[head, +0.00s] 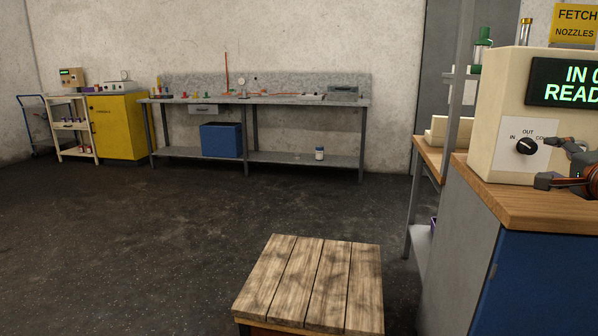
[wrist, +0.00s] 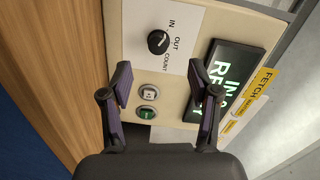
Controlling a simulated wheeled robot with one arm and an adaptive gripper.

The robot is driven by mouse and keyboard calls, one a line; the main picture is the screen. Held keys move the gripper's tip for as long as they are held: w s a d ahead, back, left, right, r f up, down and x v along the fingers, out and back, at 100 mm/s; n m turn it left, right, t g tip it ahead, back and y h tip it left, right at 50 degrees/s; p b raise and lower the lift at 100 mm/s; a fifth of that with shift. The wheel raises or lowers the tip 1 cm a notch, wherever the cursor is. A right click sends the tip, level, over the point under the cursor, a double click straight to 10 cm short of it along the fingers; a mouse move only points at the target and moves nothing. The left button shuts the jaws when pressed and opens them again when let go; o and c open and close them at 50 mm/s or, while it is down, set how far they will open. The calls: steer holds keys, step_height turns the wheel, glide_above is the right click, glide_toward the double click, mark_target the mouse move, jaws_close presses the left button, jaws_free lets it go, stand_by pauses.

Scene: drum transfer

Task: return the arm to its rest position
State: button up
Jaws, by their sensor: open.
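My gripper (head: 553,162) is at the right edge of the head view, in front of a cream control box (head: 508,105). In the wrist view my gripper (wrist: 160,72) has its two dark fingers spread apart with nothing between them. Past the fingers the box face shows a black knob (wrist: 158,42) marked IN, OUT and COUNT, and two round push buttons, one pale (wrist: 149,92) and one green (wrist: 147,114). The knob also shows in the head view (head: 526,146), just left of my fingers. Most of my arm is out of frame.
The box stands on a wooden top over a blue cabinet (head: 540,285), with a lit display (head: 565,82) and a yellow FETCH NOZZLES sign (head: 574,24). A wooden-slat platform (head: 310,283) is front centre. A long bench (head: 260,101) and yellow cabinet (head: 118,128) stand far back. Floor between is clear.

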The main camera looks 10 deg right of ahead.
steer(key=w+a+r+n+g+y+p, duration=0.1)
steer(key=w+a+n+y+p, duration=0.2)
steer(key=a, duration=0.6)
steer(key=w+a+r+n+g+y+p, duration=0.1)
steer(key=w+a+n+y+p, duration=0.2)
steer(key=a, duration=0.6)
steer(key=s+a+f+n+g+y+p, duration=0.1)
steer(key=s+a+n+g+p, duration=0.25)
steer(key=a, duration=0.45)
steer(key=s+a+f+n+g+y+p, duration=0.1)
steer(key=s+a+n+g+p, duration=0.15)
steer(key=a+p, duration=0.35)
steer(key=s+a+f+n+g+p, duration=0.35)
steer(key=s+a+p, duration=0.35)
steer(key=s+a, duration=0.25)
steer(key=s+d+r+n+g+h+p, duration=0.1)
steer(key=s+n+g+p, duration=0.1)
steer(key=s, duration=0.7)
steer(key=s+d+n+g+h+p, duration=0.1)
steer(key=s+g+h+p, duration=0.1)
steer(key=s+g+p, duration=0.3)
steer(key=s+p, duration=0.2)
steer(key=s, duration=0.2)
steer(key=shift+s+d+r+n, duration=0.3)
steer(key=shift+d+r+n, duration=0.05)
steer(key=shift+r, duration=0.05)
